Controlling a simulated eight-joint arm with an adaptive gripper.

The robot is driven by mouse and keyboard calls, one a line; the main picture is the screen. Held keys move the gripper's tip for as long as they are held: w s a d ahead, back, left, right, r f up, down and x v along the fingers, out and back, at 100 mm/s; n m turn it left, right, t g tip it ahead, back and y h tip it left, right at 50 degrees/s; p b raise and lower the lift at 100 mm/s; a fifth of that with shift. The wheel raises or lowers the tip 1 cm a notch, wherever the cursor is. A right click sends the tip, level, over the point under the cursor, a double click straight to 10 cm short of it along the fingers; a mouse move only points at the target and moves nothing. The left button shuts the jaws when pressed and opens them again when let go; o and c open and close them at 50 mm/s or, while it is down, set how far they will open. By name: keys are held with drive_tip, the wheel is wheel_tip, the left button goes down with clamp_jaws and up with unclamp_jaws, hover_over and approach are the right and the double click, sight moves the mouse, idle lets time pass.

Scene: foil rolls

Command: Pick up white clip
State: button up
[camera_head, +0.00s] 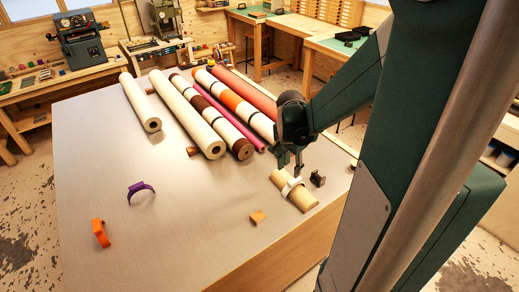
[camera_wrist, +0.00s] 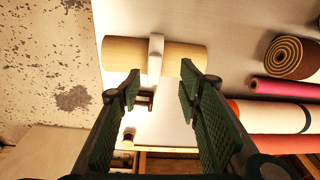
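The white clip (camera_head: 291,186) sits around a short tan roll (camera_head: 301,200) near the table's right side. In the wrist view the clip (camera_wrist: 155,57) crosses the middle of the roll (camera_wrist: 184,56), top centre. My gripper (camera_head: 292,162) is just above the clip, pointing down. In the wrist view my gripper (camera_wrist: 160,78) is open and empty, with one finger on each side of the clip's line. I cannot tell whether a fingertip touches the roll. The clip's underside is hidden.
A dark clip (camera_head: 318,178) stands close right of the short roll. A wooden wedge (camera_head: 258,217) lies in front. A purple clip (camera_head: 140,188) and an orange clip (camera_head: 100,233) lie left. Several long rolls, including a cream one (camera_head: 188,115), lie behind. The table's (camera_head: 190,230) left front is mostly clear.

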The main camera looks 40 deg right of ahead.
sight(295, 180)
drive_tip(key=shift+s+d+f+m+p, duration=0.15)
drive_tip(key=shift+d+m+p, duration=0.1)
drive_tip(key=shift+d, duration=0.25)
drive_tip(key=shift+s+d+f+m+p, duration=0.15)
drive_tip(key=shift+d+m, duration=0.1)
drive_tip(key=shift+d, duration=0.25)
drive_tip(key=shift+d+f, duration=0.1)
drive_tip(key=shift+f, duration=1.1)
drive_tip(key=shift+f, duration=0.15)
drive_tip(key=shift+d+f, duration=0.2)
drive_tip(key=shift+f, duration=2.25)
drive_tip(key=c, duration=0.9)
